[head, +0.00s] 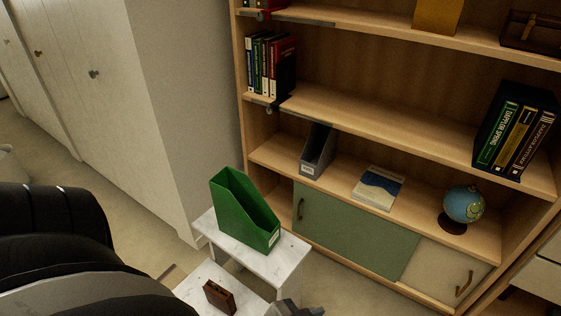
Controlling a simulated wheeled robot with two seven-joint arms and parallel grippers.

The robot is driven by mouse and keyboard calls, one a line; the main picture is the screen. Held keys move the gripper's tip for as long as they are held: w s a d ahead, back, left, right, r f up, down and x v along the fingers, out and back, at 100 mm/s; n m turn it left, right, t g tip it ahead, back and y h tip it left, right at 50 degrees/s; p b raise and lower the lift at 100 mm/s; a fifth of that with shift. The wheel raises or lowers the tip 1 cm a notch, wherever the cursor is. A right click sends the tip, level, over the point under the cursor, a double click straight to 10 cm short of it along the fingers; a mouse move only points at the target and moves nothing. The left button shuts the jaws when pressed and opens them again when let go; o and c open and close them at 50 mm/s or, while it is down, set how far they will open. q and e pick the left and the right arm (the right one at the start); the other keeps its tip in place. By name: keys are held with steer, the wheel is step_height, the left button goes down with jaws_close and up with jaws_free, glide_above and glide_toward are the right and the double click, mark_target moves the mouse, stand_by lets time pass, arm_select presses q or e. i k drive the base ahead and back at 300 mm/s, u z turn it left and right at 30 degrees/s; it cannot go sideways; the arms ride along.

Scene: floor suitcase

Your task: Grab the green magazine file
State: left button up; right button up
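The green magazine file (243,213) stands upright on the upper white step (286,263) of a small two-step stool. Its tall back is to the left, and its low front with a pale label faces lower right. Nothing touches it from above. My black arm fills the lower left corner. A small dark grey piece (290,307), which may be the tip of my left gripper, shows at the bottom edge, below and apart from the file. Its fingers are cut off, so its opening is hidden. My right gripper is not in view.
The wooden bookcase (420,133) behind holds a grey magazine file (317,150), a flat book (378,188), a globe (464,204) and several upright books. A white cabinet (185,110) stands at left.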

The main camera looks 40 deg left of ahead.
mark_target(243, 213)
steer(key=i, duration=1.25)
steer(key=u, duration=3)
